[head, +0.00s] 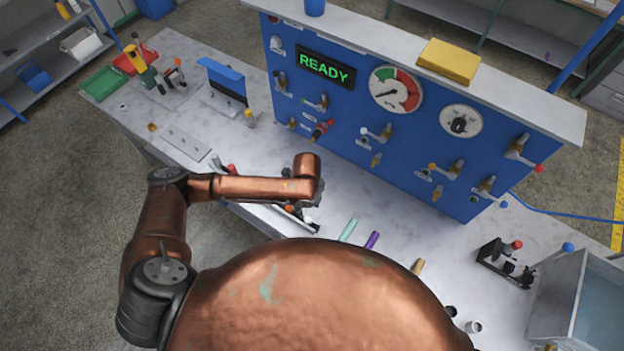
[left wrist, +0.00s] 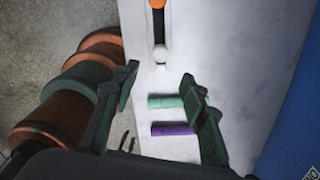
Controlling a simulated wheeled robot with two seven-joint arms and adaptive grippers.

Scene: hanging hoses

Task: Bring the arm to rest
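My left arm comes in from the left in the head view and reaches over the bench (head: 180,62), its copper forearm bent to the right. The left gripper (left wrist: 159,76) shows in the left wrist view with its two dark green fingers spread apart and nothing held between them. In the head view the gripper is mostly hidden under the wrist. Below the fingers on the bench are a teal cylinder (left wrist: 165,102) and a purple cylinder (left wrist: 172,129). They also show in the head view, teal (head: 348,229) and purple (head: 372,240). My right gripper is not in view.
A blue panel (head: 345,125) with valves, gauges and a lit "READY" display stands behind the arm. A dark piece with a white ball end (left wrist: 160,54) lies beyond the fingers. A grey bin (head: 560,300) stands at right. Green (head: 103,83) and red trays are at far left.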

